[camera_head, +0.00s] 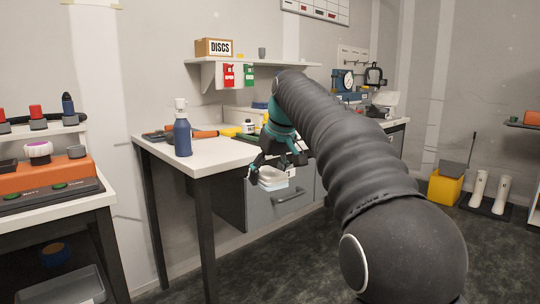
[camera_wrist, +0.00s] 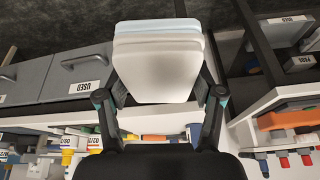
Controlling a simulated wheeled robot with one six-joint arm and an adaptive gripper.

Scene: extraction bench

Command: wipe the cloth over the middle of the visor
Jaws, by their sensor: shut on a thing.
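My gripper (camera_head: 275,160) is in front of the white bench, above the grey drawer. It is shut on a folded cloth (camera_head: 271,178), which hangs clear of the bench top. In the wrist view, the cloth (camera_wrist: 160,68) is a pale block with white and light blue layers, pinched between the two fingers. A dark-framed item (camera_head: 375,75) at the far end of the bench may be the visor, but it is too small to be sure. My arm hides part of the bench.
A blue bottle (camera_head: 182,135) stands at the bench's near left corner. Tools and small items lie along the back of the bench top (camera_head: 205,153). A shelf (camera_head: 255,63) above holds a DISCS box (camera_head: 214,47). A yellow bin (camera_head: 447,188) and white boots (camera_head: 479,188) stand at the right.

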